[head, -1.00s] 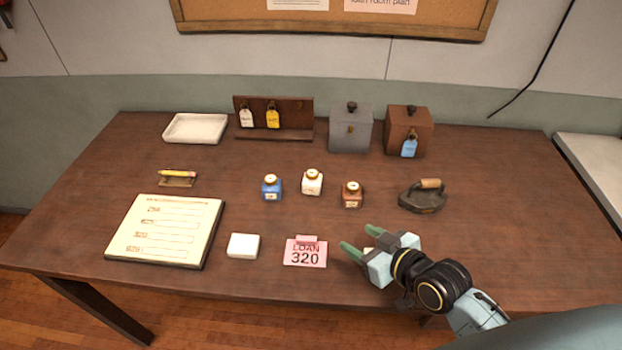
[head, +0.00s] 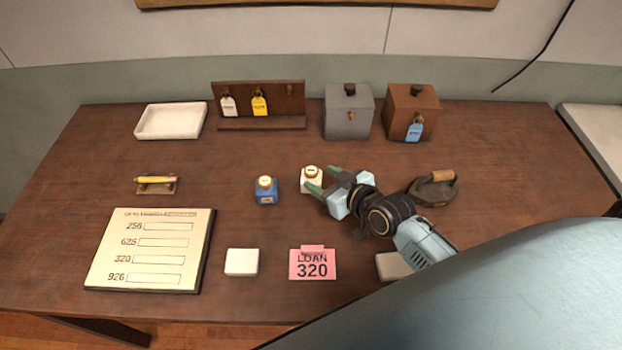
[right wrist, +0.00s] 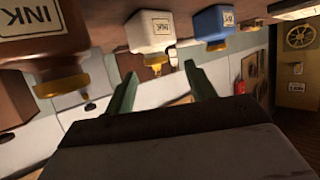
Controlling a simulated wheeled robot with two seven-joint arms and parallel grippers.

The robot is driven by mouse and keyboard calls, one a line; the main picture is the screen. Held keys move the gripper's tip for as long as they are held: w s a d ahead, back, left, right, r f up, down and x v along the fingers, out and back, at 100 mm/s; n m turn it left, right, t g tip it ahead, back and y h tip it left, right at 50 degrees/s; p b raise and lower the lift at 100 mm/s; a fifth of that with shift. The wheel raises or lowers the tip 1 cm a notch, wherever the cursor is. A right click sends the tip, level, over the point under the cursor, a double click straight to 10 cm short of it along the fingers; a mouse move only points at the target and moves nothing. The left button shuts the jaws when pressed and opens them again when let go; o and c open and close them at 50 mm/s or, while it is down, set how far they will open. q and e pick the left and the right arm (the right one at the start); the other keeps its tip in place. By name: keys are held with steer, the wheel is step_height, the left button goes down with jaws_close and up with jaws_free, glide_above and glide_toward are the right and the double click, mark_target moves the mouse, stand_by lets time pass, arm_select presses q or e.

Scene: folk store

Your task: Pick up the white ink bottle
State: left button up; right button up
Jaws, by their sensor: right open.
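The white ink bottle (head: 311,179) stands upright on the table, with a brown-gold cap. My right gripper (head: 322,179) is open, its green fingers reaching left at the bottle's right and front sides. One fingertip overlaps its lower part in the head view. In the right wrist view, which is upside down, the white bottle (right wrist: 149,28) is ahead of the open fingers (right wrist: 160,76), apparently not gripped. Whether a finger touches it I cannot tell. My left gripper is not in view.
The blue ink bottle (head: 266,192) stands close left of the white one. A brown ink bottle (right wrist: 30,30) shows in the wrist view, hidden behind my arm in the head view. A dark iron (head: 433,190) lies to the right. The table's back middle (head: 270,148) is clear.

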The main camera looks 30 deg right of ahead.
mark_target(313, 172)
steer(key=shift+x, duration=0.95)
steer(key=x, duration=0.3)
steer(key=shift+w+d+f, duration=0.15)
steer(key=shift+w+d, duration=0.05)
steer(key=shift+w, duration=0.25)
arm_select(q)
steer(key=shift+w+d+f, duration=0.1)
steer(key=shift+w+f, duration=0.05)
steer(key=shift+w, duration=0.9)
arm_select(e)
steer(key=c, duration=1)
